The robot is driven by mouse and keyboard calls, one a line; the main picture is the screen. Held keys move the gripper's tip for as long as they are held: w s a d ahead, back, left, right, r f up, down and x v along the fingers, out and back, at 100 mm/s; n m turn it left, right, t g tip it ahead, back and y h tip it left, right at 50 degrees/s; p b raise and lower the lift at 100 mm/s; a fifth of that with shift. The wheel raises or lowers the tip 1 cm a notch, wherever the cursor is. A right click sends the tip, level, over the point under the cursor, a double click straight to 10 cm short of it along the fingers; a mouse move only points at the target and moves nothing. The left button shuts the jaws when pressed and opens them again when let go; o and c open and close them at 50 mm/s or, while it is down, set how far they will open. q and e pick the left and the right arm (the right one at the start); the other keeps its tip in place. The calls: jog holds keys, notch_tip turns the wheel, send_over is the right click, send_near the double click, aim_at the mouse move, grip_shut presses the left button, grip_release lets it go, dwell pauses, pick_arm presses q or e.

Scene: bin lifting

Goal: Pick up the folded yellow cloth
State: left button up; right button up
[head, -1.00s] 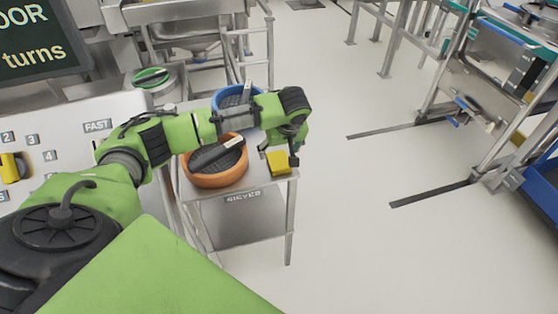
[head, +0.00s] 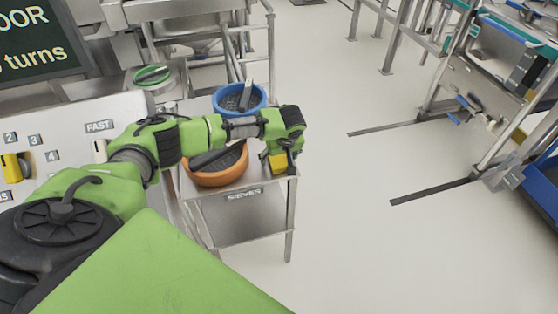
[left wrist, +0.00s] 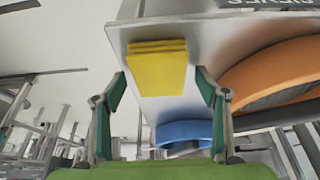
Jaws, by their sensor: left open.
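The folded yellow cloth (head: 278,164) lies on the near right corner of the small steel table (head: 262,186). In the left wrist view the cloth (left wrist: 157,68) is a flat stack of layers near the table's edge. My left gripper (left wrist: 160,74) is open, with one finger to each side of the cloth in that view. The cloth is not visibly held, and I cannot tell the exact height of the fingertips above the table. In the head view my wrist partly covers the cloth. My right gripper is not in view.
An orange sieve (head: 216,178) stands just left of the cloth, with a blue sieve (head: 232,96) behind it. A control panel (head: 75,130) is at the left. Open floor (head: 370,230) lies right of the table, with a metal rack (head: 485,150) farther right.

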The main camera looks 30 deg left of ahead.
pick_arm(q)
jog(key=shift+f, duration=0.3)
jog(key=shift+c, duration=0.4)
jog(key=c, duration=1)
